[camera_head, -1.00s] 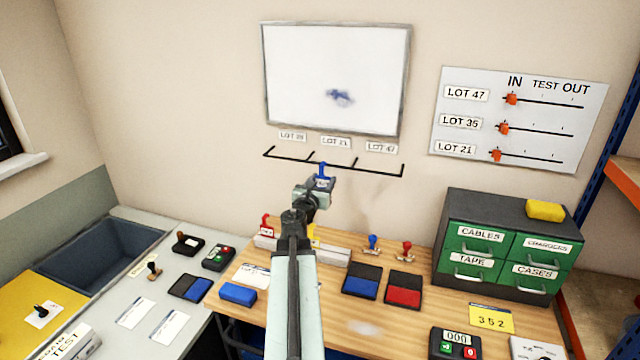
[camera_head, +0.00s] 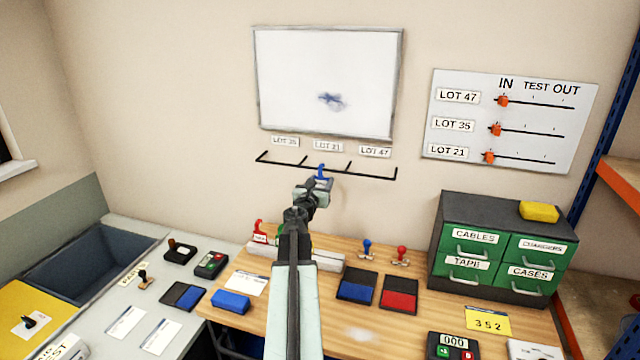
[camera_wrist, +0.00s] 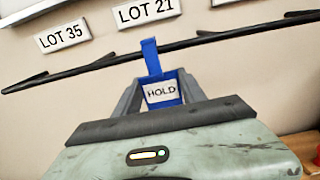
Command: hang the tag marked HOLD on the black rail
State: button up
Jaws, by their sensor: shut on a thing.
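The blue tag marked HOLD (camera_wrist: 161,92) is between the fingers of my gripper (camera_wrist: 160,95), with its word facing the wrist camera. Its upper strip reaches up in front of the black rail (camera_wrist: 100,63), below the LOT 21 label. I cannot tell whether the strip touches the rail or is hooked over it. In the head view the blue tag (camera_head: 322,172) shows at the tip of my gripper (camera_head: 320,182), by the middle section of the black rail (camera_head: 370,175). My gripper is shut on the tag.
A whiteboard (camera_head: 325,80) hangs above the rail, with LOT labels between. A red tag (camera_head: 259,232) stands on a pale holder (camera_head: 328,262) on the bench below. Stamps, ink pads and a green drawer cabinet (camera_head: 475,243) are to the right. The wall around the rail is clear.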

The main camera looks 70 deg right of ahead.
jog(key=o, duration=1.4)
jog(key=a, duration=0.7)
jog(key=shift+s+a, duration=0.3)
jog(key=shift+a, duration=0.1)
